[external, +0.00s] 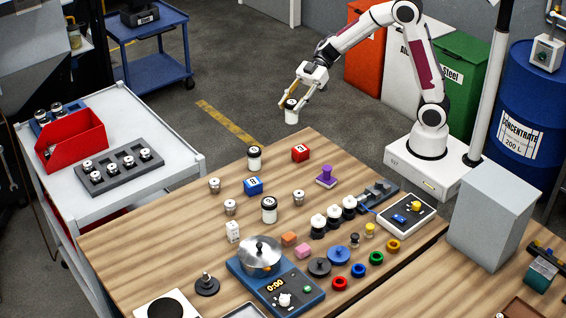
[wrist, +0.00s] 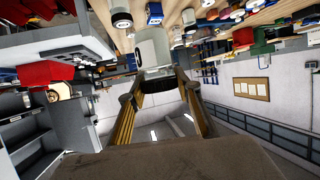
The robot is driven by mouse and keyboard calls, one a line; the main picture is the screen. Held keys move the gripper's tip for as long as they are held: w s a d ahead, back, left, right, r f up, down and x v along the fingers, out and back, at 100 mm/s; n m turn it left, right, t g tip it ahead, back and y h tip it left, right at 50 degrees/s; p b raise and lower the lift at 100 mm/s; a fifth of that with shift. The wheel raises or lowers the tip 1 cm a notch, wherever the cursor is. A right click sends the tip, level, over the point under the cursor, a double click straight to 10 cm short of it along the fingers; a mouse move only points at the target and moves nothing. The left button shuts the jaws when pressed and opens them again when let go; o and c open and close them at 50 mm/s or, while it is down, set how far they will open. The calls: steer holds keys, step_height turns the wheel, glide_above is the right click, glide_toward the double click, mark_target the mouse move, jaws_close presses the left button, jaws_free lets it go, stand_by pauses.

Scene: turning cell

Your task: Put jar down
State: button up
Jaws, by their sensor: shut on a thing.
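My gripper (external: 294,101) is shut on a white jar (external: 292,116) with a dark lid, gripping it around the lid end. The jar hangs roughly upright in the air near the far corner of the wooden table (external: 185,223). In the wrist view, the jar's pale body (wrist: 152,47) shows beyond the fingers, its dark lid between the fingertips (wrist: 160,84). Two similar white jars with dark lids stand on the table: one near the far left edge (external: 254,160), one nearer the middle (external: 269,213).
A red block (external: 300,152), a blue block (external: 253,186) and a purple piece (external: 326,177) stand on the table. A pot (external: 260,255) sits on a blue scale in front. A white cart (external: 185,150) adjoins at left. Bare wood shows around the far jar.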

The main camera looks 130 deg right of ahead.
steer(key=s+a, duration=0.1)
steer(key=s+a+n+y, duration=0.1)
steer(key=shift+a+f+y, duration=0.3)
steer(key=shift+f, duration=0.05)
glide_above(301, 149)
step_height(301, 149, down, 6)
steer(key=shift+d+f, duration=0.15)
stand_by(0.4)
steer(key=shift+f, duration=0.1)
steer(key=shift+f, duration=1.75)
steer(key=shift+f, duration=0.2)
steer(key=o, duration=1.2)
steer(key=shift+c, duration=0.2)
steer(key=shift+r, duration=0.15)
